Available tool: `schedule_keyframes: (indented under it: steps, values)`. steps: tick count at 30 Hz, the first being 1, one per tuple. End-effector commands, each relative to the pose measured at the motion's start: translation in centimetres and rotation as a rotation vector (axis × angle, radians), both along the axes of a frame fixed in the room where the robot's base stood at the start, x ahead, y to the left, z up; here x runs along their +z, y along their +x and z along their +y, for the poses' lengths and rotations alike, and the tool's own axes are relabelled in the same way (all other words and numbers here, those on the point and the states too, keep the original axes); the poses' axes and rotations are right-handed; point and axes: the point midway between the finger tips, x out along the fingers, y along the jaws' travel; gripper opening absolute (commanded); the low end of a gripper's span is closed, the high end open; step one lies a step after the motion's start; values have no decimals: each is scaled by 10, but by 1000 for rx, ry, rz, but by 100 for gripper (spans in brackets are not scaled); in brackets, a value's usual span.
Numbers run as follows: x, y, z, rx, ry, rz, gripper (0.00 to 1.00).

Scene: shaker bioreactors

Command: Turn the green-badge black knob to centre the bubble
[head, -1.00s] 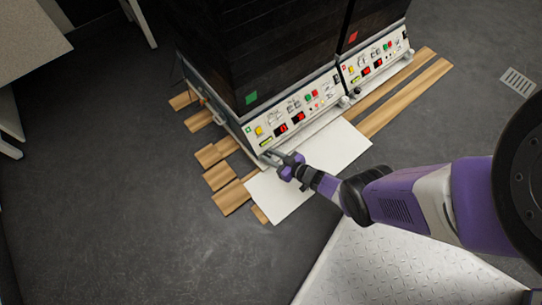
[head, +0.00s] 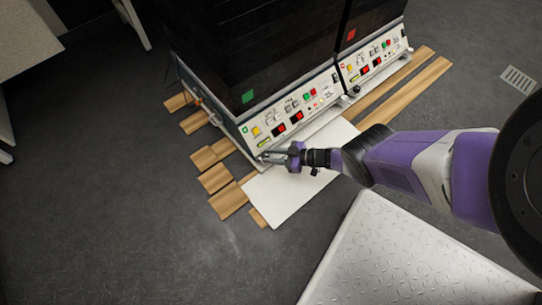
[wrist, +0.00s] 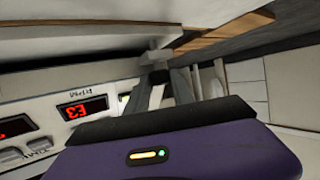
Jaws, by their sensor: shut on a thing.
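The left black shaker carries a green badge (head: 249,96) above its white control panel. A small yellow-green level vial (head: 262,142) sits low at the panel's left end; its bubble is too small to make out. My gripper (head: 268,157) is at the lower front left corner of this shaker, just below the vial. In the wrist view its grey fingers (wrist: 170,88) are shut on a small dark part beside a pale bracket, which fits the black knob. The fingers hide most of the knob, so its turn angle cannot be read.
A second shaker with a red badge (head: 350,34) stands to the right, with its own black knob (head: 356,90) low in front. Wooden slats (head: 228,200) and a white sheet (head: 290,197) lie on the floor below. Dark floor at left is clear.

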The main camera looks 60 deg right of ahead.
Motion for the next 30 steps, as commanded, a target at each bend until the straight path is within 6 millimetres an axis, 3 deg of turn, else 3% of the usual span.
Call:
schedule_keyframes:
  steps: [6,7,10,20,30]
  values:
    - [0,0,-1,-3,-2,2,0]
    - [0,0,-1,-3,-2,2,30]
    - [0,0,-1,-3,-2,2,50]
    - [4,-5,-3,-3,-1,1,50]
    - [25,-50,-18,-5,-2,3,50]
